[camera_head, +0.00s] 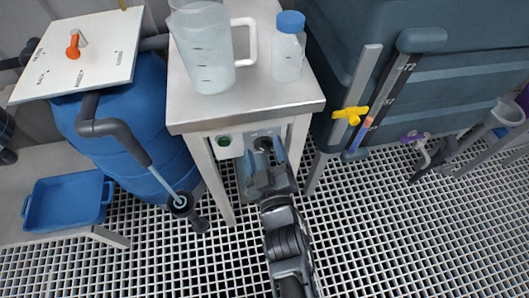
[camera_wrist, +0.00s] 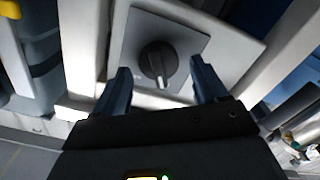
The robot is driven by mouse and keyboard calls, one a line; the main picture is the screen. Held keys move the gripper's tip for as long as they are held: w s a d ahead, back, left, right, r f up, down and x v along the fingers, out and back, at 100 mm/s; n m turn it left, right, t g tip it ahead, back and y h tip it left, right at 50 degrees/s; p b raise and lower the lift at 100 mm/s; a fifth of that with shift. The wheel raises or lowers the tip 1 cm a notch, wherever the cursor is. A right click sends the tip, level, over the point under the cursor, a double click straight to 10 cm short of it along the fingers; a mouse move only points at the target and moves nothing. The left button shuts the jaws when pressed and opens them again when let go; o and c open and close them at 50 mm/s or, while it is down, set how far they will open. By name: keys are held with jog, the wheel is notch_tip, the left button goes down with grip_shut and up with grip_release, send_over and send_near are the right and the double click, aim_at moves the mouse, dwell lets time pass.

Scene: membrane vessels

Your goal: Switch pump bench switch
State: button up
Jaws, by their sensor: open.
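The pump bench switch is a dark round knob with a light pointer on a grey square plate, in the middle of the wrist view (camera_wrist: 158,62). In the head view the knob (camera_head: 262,144) shows on the front of the small steel bench (camera_head: 255,98), partly hidden by my gripper. My gripper (camera_head: 265,158) is open in front of it. In the wrist view its two dark fingers (camera_wrist: 157,85) stand left and right of the knob, with gaps on both sides. I cannot tell whether the fingertips reach past the knob's face.
A green button (camera_head: 224,141) sits left of the switch. A clear jug (camera_head: 205,50) and a blue-capped bottle (camera_head: 289,48) stand on the bench. A blue drum (camera_head: 140,140) is at left, a dark tank (camera_head: 450,85) with a yellow valve (camera_head: 350,114) at right. Open grating lies below.

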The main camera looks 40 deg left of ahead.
jog(key=shift+w+a, duration=0.1)
jog(key=shift+a, duration=0.05)
jog(key=shift+c, duration=0.3)
jog(key=c, duration=1)
jog(key=shift+o, duration=0.2)
